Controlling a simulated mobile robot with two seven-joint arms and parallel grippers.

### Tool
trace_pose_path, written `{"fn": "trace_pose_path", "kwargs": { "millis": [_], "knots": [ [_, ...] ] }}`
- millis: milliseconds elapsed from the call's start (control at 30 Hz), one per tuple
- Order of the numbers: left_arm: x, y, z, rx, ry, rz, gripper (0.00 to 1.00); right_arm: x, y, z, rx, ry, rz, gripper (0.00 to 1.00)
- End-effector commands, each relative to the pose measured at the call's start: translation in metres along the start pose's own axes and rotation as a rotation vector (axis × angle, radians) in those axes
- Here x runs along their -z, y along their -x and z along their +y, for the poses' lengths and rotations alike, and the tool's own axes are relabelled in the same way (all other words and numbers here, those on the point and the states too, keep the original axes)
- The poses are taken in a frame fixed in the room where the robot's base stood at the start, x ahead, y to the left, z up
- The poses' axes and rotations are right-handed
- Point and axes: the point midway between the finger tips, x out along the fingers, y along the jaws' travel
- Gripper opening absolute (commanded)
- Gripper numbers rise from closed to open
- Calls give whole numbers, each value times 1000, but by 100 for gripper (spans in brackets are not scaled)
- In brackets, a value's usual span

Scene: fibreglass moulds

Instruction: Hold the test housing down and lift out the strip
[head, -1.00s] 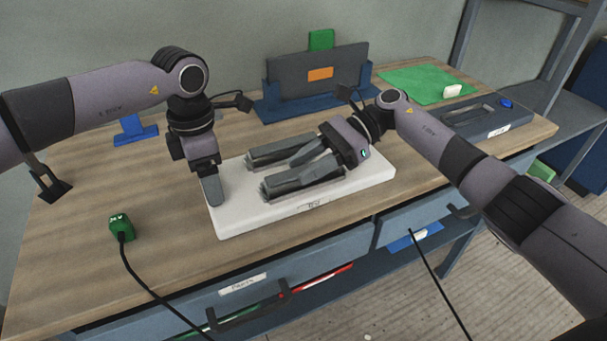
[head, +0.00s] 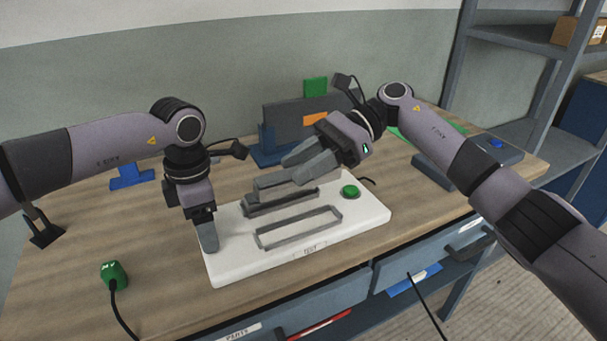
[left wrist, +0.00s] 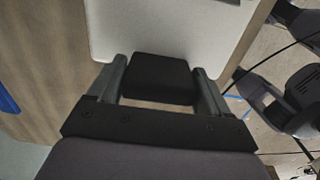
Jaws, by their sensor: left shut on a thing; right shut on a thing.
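The white test housing (head: 225,268) lies flat on the bench, with a label on its front and a green button (head: 350,191) at its right. My left gripper (head: 207,236) points down at the housing's left end. In the left wrist view its fingers (left wrist: 160,72) stand either side of a dark block at the white housing's edge. My right gripper (head: 306,162) is shut on a grey strip (head: 268,183), held tilted above the housing. The front slot frame (head: 298,228) is empty. The rear slot (head: 280,202) is partly covered by the strip.
A green box with a cable (head: 114,274) stands at the front left. A blue rack with a dark panel (head: 285,125) stands behind the housing. A blue bracket (head: 129,177) is at the back left. A grey tray (head: 433,172) lies to the right.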

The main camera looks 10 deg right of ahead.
Motion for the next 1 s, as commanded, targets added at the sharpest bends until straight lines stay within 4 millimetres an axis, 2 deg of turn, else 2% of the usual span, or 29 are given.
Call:
{"fn": "trace_pose_path", "kwargs": {
  "millis": [133, 167, 200, 233, 467, 567, 667, 1000],
  "knots": [
    [0, 1, 0, -1, -2, -2, 33, 0, 0, 0, 0, 1, -1, 3],
    [0, 1, 0, -1, -2, -1, 82, 0, 0, 0, 0, 1, -1, 3],
    [0, 1, 0, -1, -2, -1, 95, 0, 0, 0, 0, 1, -1, 3],
    [0, 1, 0, 0, -2, -1, 100, 0, 0, 0, 0, 1, -1, 3],
    [0, 1, 0, 0, -1, -1, 100, 0, 0, 0, 0, 1, -1, 3],
    [0, 8, 0, -1, -1, -1, 100, 0, 0, 0, 0, 1, -1, 3],
    [0, 22, 1, -3, -1, -2, 100, 0, 0, 0, 0, 1, -1, 3],
    [-1, 93, 0, -3, -1, -3, 100, 0, 0, 0, 0, 1, -1, 3]
  ]
}}
